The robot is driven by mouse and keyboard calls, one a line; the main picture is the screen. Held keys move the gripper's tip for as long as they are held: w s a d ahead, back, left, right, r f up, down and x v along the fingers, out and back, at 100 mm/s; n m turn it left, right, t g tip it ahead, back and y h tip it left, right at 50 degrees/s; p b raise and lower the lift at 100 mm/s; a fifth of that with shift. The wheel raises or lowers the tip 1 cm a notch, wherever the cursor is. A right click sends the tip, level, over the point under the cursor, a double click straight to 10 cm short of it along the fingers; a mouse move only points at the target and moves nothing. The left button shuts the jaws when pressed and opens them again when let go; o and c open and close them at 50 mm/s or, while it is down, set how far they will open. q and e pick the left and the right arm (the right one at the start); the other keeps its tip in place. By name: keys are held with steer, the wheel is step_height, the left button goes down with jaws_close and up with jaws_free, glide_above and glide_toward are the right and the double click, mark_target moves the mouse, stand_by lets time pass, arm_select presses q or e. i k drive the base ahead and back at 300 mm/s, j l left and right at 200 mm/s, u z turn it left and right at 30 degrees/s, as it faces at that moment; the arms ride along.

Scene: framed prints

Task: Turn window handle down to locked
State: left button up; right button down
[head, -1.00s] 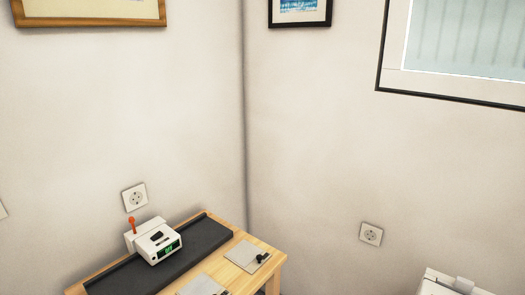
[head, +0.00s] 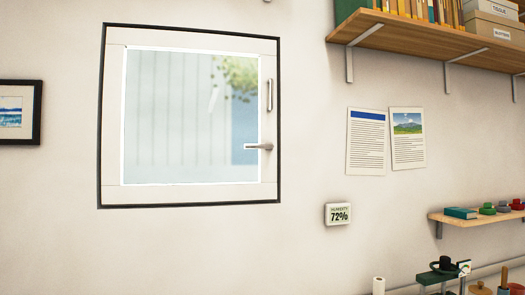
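The window (head: 190,116) is set in the wall at the left of the head view, with a white sash and a dark outer frame. Its handle (head: 259,146) is a grey lever on the right side of the sash. The lever lies about horizontal and points left over the glass. A vertical grey pull bar (head: 269,95) sits above it on the same side. The sash looks closed in its frame. Neither of my grippers shows in the head view.
A wooden shelf (head: 430,42) with books and boxes is at upper right. A lower shelf (head: 480,217) holds small items. A framed print (head: 20,112) hangs at left.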

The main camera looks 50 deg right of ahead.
mark_target(268, 147)
steer(key=z, duration=1.45)
